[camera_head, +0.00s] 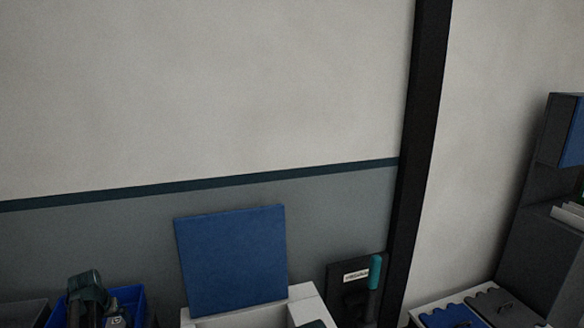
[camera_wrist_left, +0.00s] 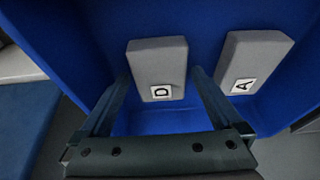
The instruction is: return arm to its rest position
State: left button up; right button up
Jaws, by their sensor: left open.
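My left gripper (camera_wrist_left: 161,75) is open in the left wrist view, its two dark fingers pointing into a blue bin (camera_wrist_left: 60,35). A grey block marked D (camera_wrist_left: 158,58) shows between the fingers; I cannot tell how far beyond the fingertips it is. A second grey block marked A (camera_wrist_left: 255,58) is to the right, outside the fingers. In the head view, the dark arm part at the lower left (camera_head: 86,290) appears to be mine, over the blue bin (camera_head: 131,298). The fingertips are hidden there. My right gripper is not in view.
A blue square panel (camera_head: 232,258) stands upright behind a white box (camera_head: 303,303). A teal-handled tool (camera_head: 375,272) is by a dark labelled board (camera_head: 343,276). A black post (camera_head: 424,120) rises right of it. Bins with blue and grey lids (camera_head: 490,305) and a dark cabinet (camera_head: 540,245) are right.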

pick_arm(q)
jog(key=p+v, duration=1)
jog(key=v, duration=0.1)
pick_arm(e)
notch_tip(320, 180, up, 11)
pick_arm(q)
jog(key=b+x, duration=1.1)
jog(key=x, duration=0.1)
jog(key=shift+f+b, duration=0.1)
jog(key=shift+b, duration=0.3)
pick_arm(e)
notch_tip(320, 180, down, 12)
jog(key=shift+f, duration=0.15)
pick_arm(q)
notch_tip(320, 180, up, 11)
jog(key=p, duration=1)
jog(key=shift+s+p, duration=0.4)
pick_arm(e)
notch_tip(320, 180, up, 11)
pick_arm(q)
jog(key=shift+d+f, duration=0.15)
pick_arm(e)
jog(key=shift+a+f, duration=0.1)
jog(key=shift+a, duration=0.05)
